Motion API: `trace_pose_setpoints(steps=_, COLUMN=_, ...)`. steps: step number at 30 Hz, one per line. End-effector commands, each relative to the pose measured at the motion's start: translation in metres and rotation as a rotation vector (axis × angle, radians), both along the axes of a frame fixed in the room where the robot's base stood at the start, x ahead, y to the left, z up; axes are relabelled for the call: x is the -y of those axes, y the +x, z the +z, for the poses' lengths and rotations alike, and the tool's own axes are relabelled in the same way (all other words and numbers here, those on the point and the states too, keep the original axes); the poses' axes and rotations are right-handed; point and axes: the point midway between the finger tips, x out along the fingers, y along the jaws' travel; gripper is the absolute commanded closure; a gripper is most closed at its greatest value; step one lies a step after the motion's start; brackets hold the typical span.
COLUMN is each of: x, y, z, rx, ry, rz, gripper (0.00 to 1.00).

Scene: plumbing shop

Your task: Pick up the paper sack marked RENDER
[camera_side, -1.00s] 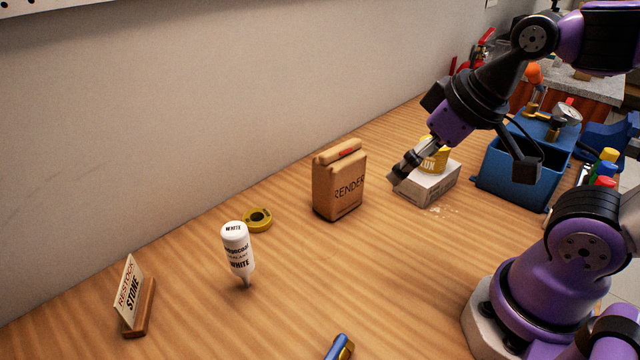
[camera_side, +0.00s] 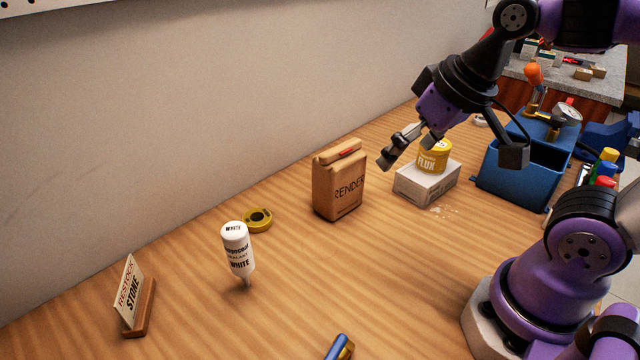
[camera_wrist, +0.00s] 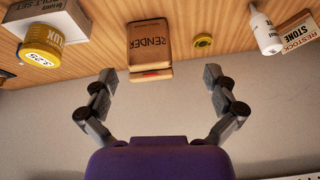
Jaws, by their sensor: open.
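The brown paper sack marked RENDER (camera_side: 339,185) stands upright on the wooden bench, near the wall, with a red mark on its folded top. My gripper (camera_side: 402,148) is to the right of the sack in the side view, raised above the bench and apart from it. In the wrist view the sack (camera_wrist: 149,43) is ahead of my open gripper (camera_wrist: 162,82), roughly centred between the two fingers. Nothing is between the fingers.
A yellow FLUX tin (camera_side: 433,157) sits on a white box (camera_side: 427,184) right of the sack. A blue toolbox (camera_side: 520,170) stands further right. A yellow tape roll (camera_side: 257,220), white bottle (camera_side: 238,252) and RESTOCK STONE sign (camera_side: 135,296) stand left. Bench in front of the sack is clear.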

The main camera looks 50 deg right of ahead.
Motion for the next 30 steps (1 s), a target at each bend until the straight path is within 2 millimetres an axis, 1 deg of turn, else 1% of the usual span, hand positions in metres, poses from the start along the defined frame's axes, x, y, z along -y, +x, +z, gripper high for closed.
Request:
trace_pose_setpoints(steps=2, x=0.002, y=0.018, z=0.008, rx=-0.054, ry=0.062, rz=-0.146, gripper=0.0)
trace_pose_setpoints(steps=3, x=0.004, y=0.029, z=0.013, rx=-0.085, ry=0.1, rz=-0.245, gripper=0.0)
trace_pose_setpoints(steps=5, x=0.007, y=0.048, z=0.017, rx=-0.136, ry=0.159, rz=-0.414, gripper=0.0)
trace_pose_setpoints(steps=7, x=0.011, y=0.071, z=0.018, rx=-0.194, ry=0.217, rz=-0.621, gripper=0.0)
trace_pose_setpoints(steps=9, x=0.015, y=0.093, z=0.014, rx=-0.247, ry=0.263, rz=-0.826, gripper=0.0)
trace_pose_setpoints(steps=12, x=0.02, y=0.119, z=0.004, rx=-0.303, ry=0.306, rz=-1.087, gripper=0.0)
trace_pose_setpoints(steps=15, x=0.025, y=0.138, z=-0.007, rx=-0.338, ry=0.328, rz=-1.289, gripper=0.0)
trace_pose_setpoints(steps=18, x=0.028, y=0.148, z=-0.015, rx=-0.354, ry=0.337, rz=-1.416, gripper=0.0)
trace_pose_setpoints(steps=21, x=0.029, y=0.152, z=-0.022, rx=-0.36, ry=0.34, rz=-1.476, gripper=0.0)
trace_pose_setpoints(steps=27, x=0.03, y=0.152, z=-0.055, rx=-0.362, ry=0.34, rz=-1.489, gripper=0.0)
trace_pose_setpoints(steps=30, x=0.03, y=0.152, z=-0.066, rx=-0.362, ry=0.34, rz=-1.487, gripper=0.0)
